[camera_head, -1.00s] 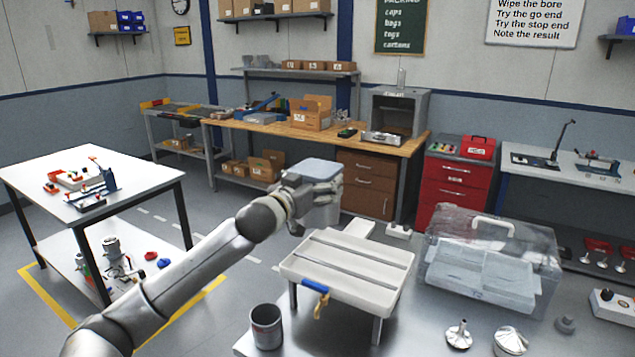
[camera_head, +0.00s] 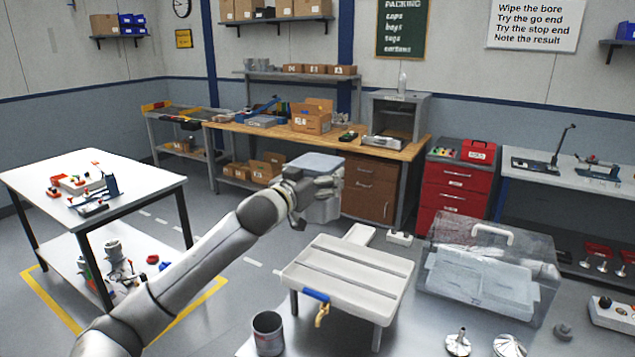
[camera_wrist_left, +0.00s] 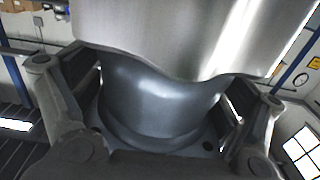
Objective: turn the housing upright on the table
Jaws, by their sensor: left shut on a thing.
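In the left wrist view a smooth silver-grey metal housing (camera_wrist_left: 190,35) fills the top of the picture, with a darker rounded part below it between the fingers. My left gripper (camera_wrist_left: 155,105) is shut on it, one finger on each side. In the head view my left gripper (camera_head: 318,188) is held in the air beyond the white slatted stand. There I cannot clearly tell the housing from the grey fingers. The table (camera_head: 405,340) lies at the lower right. My right gripper is not in view.
On the table stand the white slatted stand (camera_head: 345,275) with a blue-handled tool, a grey cup (camera_head: 268,332), a clear case (camera_head: 490,270) and small metal funnel-shaped parts (camera_head: 457,343). A grey lidded bin (camera_head: 322,212) is behind my gripper. The table's front middle looks clear.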

